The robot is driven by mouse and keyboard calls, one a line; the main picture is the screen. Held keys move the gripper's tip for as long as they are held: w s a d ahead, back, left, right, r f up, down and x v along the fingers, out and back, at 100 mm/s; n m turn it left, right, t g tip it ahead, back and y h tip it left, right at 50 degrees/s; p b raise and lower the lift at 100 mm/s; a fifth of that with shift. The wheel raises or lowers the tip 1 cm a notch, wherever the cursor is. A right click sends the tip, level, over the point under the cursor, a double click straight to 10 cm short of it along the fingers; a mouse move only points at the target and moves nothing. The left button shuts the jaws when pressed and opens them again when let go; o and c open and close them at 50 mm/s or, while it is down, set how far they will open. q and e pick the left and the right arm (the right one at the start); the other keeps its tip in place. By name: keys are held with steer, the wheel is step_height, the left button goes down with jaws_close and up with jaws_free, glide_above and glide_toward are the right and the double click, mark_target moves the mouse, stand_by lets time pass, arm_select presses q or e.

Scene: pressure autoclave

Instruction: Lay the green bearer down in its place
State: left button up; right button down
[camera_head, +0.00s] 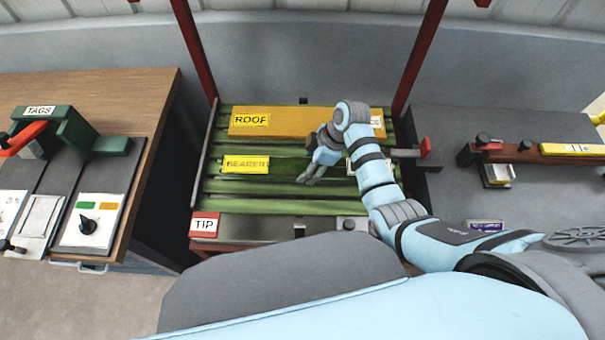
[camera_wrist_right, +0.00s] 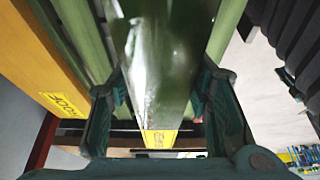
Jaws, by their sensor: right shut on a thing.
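The green bearer (camera_head: 286,166) is a long flat bar lying lengthwise across the slatted rack in the head view, with a yellow BEARER label (camera_head: 246,164) by its left end. My right gripper (camera_head: 310,172) reaches down over its middle. In the right wrist view the bearer (camera_wrist_right: 155,75) runs between both fingers of this gripper (camera_wrist_right: 155,115), which is shut on it. I cannot tell whether the bearer rests on the slats or hangs just above them. My left gripper is not in view.
An orange ROOF board (camera_head: 285,122) lies behind the bearer on the green slats (camera_head: 250,187). A red TIP label (camera_head: 204,225) marks the rack's front left. Red posts (camera_head: 197,50) rise behind. A TAGS bench (camera_head: 150,100) stands left, a dark worktop (camera_head: 500,125) right.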

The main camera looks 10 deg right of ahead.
step_height(320, 180, down, 6)
steer(key=b, duration=0.4)
steer(key=shift+w+r, duration=0.15)
steer(key=shift+r, duration=0.3)
steer(key=shift+f, duration=0.1)
steer(key=c, duration=0.8)
jaws_free()
steer(key=shift+c, duration=0.2)
steer(key=shift+r, duration=0.2)
steer(key=p+v, duration=0.2)
steer(key=v, duration=1)
steer(key=shift+d+f, duration=0.1)
